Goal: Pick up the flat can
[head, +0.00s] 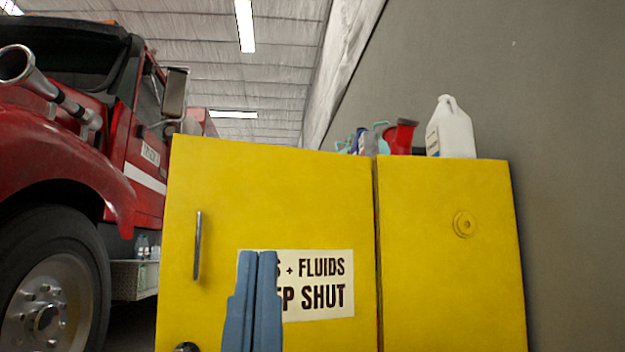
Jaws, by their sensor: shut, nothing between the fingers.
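No flat can can be made out in the head view. My gripper (257,256) shows at the lower middle as two blue fingers pointing up, pressed together with nothing between them. It is in front of the yellow cabinet (270,215) and hides part of the white sign (322,284) on its left door. The left door stands slightly out of line with the right one (445,260). I cannot see inside the cabinet.
On the cabinet top stand a white jug (451,128), a red container (400,136) and some blue and teal items. A metal handle (197,245) is on the left door. A red truck (75,150) stands at left, a grey wall (565,180) at right.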

